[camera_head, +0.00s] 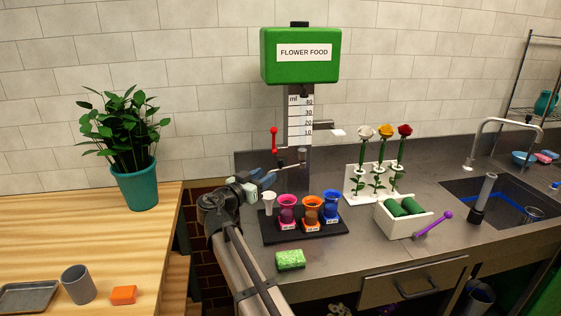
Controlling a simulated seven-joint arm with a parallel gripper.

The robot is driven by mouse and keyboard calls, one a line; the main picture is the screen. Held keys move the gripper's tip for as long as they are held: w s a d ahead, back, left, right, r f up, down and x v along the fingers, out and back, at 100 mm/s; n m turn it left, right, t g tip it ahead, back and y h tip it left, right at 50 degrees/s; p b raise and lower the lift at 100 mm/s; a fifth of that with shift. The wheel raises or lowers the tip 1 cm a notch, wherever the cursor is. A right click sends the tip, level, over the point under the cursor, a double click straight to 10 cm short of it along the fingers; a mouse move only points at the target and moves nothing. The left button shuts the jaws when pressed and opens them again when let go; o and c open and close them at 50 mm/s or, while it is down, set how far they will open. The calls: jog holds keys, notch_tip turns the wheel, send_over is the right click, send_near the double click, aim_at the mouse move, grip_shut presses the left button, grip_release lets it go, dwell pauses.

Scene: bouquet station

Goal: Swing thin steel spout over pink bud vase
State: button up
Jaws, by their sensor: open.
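The thin steel spout (291,166) sticks out low on the front of the flower food dispenser, toward the left. The pink bud vase (287,207) stands upright on a black tray (327,235), below the spout. An orange vase (312,209) and a blue vase (332,205) stand to its right, each with a small label in front. My gripper (271,177) is open beside the spout's left end, above and left of the pink vase. At this size I cannot tell whether its fingers touch the spout.
The green dispenser tank (300,66) sits above a scale, with a red lever (274,140) at left. A small white cup (268,203) stands left of the pink vase. Roses (384,129) and a white box (402,228) stand right.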

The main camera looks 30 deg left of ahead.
aim_at(279, 161)
jog(key=shift+y, duration=0.3)
jog(key=w, duration=0.4)
jog(key=w+a, duration=0.1)
jog(key=w, duration=0.6)
jog(key=shift+w+a, duration=0.3)
jog(key=shift+w, duration=0.1)
jog(key=shift+r, duration=0.1)
grip_shut()
